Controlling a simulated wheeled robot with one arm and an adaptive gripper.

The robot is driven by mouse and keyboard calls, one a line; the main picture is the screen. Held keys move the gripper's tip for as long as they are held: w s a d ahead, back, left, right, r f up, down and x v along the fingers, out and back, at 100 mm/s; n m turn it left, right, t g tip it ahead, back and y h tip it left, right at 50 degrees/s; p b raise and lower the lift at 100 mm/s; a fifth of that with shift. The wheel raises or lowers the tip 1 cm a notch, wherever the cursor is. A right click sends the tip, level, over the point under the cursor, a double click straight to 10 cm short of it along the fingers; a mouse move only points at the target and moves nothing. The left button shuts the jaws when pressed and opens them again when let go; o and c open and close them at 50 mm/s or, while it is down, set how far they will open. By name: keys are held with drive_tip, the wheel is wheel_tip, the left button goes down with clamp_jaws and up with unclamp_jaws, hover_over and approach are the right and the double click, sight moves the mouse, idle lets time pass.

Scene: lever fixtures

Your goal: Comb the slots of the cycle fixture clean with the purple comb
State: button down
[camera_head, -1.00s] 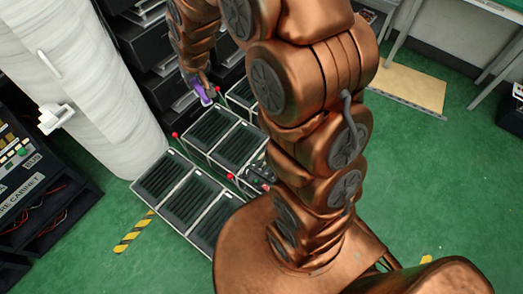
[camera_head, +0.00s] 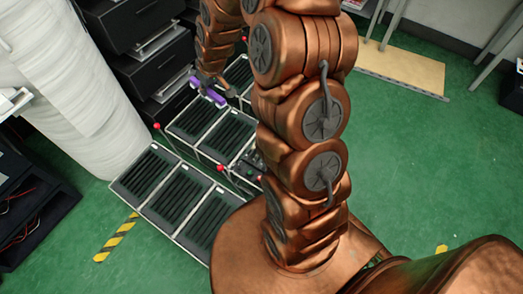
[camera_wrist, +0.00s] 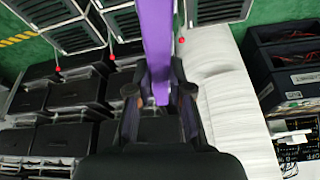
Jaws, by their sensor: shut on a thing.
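The purple comb (camera_head: 208,91) is in my gripper (camera_head: 213,79) at the far end of the slotted fixture in the head view. In the wrist view the purple comb (camera_wrist: 157,45) stands upright between the two fingers of my gripper (camera_wrist: 160,88), which is shut on it. The cycle fixture (camera_head: 177,194) is several dark slotted panels in pale frames, set in rows on the floor. The comb shows above or near the far panels; whether it touches a slot I cannot tell. My arm hides the right part of the fixture.
Red-knobbed levers (camera_head: 157,126) stand along the panels. Black drawer units (camera_head: 130,40) are behind, and a white wrapped column (camera_head: 75,85) is at the left. A striped floor mark (camera_head: 116,238) lies front left.

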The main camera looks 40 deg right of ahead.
drive_tip(key=s+d+f+b, duration=0.2)
drive_tip(key=d+f+b, duration=0.4)
drive_tip(key=f+b, duration=0.5)
drive_tip(key=s+d+f+n+b, duration=0.1)
drive_tip(key=d+f+b, duration=0.4)
drive_tip(key=f+b, duration=0.6)
drive_tip(key=s+d+f+n+b, duration=0.1)
drive_tip(key=d+f+b, duration=0.5)
drive_tip(key=f, duration=2.3)
drive_tip(key=shift+s+d+y+b, duration=0.35)
drive_tip(key=shift+s+b, duration=0.45)
drive_tip(key=shift+b, duration=1.9)
